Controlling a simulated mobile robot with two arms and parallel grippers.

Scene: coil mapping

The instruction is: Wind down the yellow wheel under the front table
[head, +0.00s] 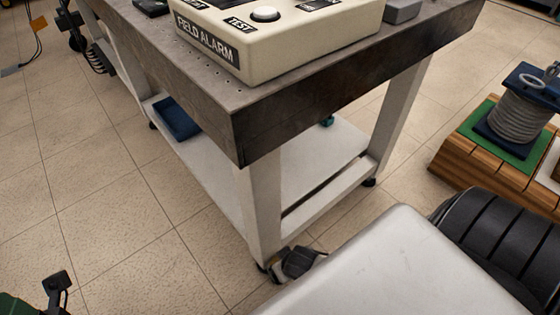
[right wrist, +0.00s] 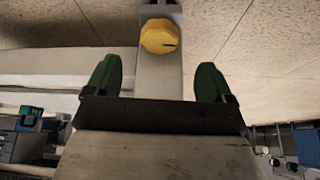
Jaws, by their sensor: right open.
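The yellow wheel (right wrist: 160,36) shows in the right wrist view, mounted on a pale post or leg (right wrist: 160,82). It is not visible in the head view. My right gripper (right wrist: 156,80) is open and empty; its two dark green fingers stand apart on either side of the post, with the wheel beyond their tips. I see no contact between fingers and wheel. The front table (head: 310,115) has a dark top and white legs in the head view. Part of what looks like my left gripper (head: 58,288) shows at the lower left edge; its fingers cannot be made out.
A cream FIELD ALARM box (head: 290,45) sits on the table. A blue item (head: 176,118) lies on the white lower shelf (head: 330,150). A grey coil (head: 520,115) stands on a green-topped wooden block at right. The tiled floor at left is mostly clear.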

